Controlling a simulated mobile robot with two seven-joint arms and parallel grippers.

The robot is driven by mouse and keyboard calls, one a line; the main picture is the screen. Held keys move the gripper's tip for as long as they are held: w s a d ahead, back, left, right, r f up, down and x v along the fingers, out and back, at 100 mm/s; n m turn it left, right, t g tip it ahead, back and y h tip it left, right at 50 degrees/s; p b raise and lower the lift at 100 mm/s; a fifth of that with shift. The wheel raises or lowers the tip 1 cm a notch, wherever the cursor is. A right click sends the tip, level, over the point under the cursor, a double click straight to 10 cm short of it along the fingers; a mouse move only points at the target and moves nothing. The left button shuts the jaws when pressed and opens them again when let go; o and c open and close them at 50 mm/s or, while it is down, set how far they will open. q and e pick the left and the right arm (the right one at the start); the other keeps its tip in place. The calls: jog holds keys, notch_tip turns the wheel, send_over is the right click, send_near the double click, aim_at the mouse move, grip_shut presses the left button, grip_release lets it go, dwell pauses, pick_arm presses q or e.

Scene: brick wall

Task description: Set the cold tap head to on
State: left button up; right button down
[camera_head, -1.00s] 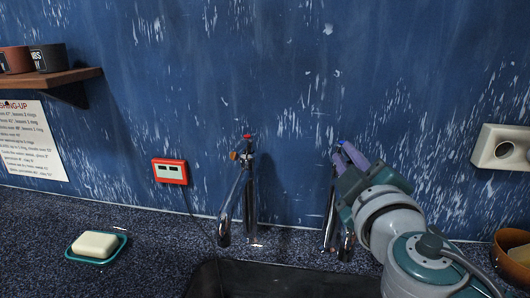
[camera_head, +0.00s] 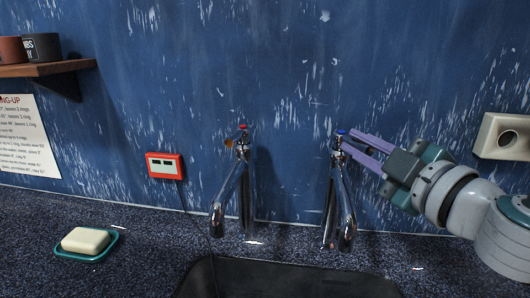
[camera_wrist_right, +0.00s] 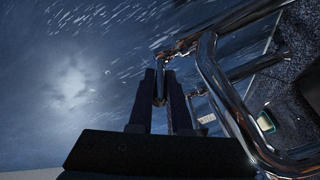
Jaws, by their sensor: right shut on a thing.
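The cold tap (camera_head: 342,205) is a chrome pillar with a spout over the sink, topped by a tap head with a blue cap (camera_head: 341,132). My right gripper (camera_head: 347,142) reaches in from the right, its two purple fingers at the tap head just below the cap. It is shut on the tap head. In the right wrist view the fingers (camera_wrist_right: 163,88) have a shiny metal piece of the tap head between their tips. The fingers partly hide the head, so its lever is hard to make out. My left gripper is out of view.
A matching tap with a red cap (camera_head: 243,128) and an orange-brown lever stands to the left. The dark sink (camera_head: 290,280) lies in front. Soap (camera_head: 85,240) in a teal dish is at left. A red wall box (camera_head: 166,166) and a cream socket (camera_head: 503,136) flank the taps.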

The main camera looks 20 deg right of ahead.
aim_at(348, 136)
jog(key=d+n+g+y+b, duration=0.1)
jog(key=n+y+b, duration=0.1)
jog(key=y+b, duration=0.1)
jog(key=d+n+g+y+b, duration=0.1)
jog(key=d+n+y+b, duration=0.1)
jog(key=n+y+b, duration=0.1)
jog(key=d+n+g+y+b, duration=0.1)
jog(key=n+g+y+b, duration=0.1)
jog(key=y+b, duration=0.3)
jog(key=shift+w+d+n+y, duration=0.15)
jog(key=shift+w+n+y, duration=0.2)
jog(key=shift+n+y, duration=0.2)
jog(key=c, duration=0.9)
grip_release()
jog(key=shift+o, duration=0.2)
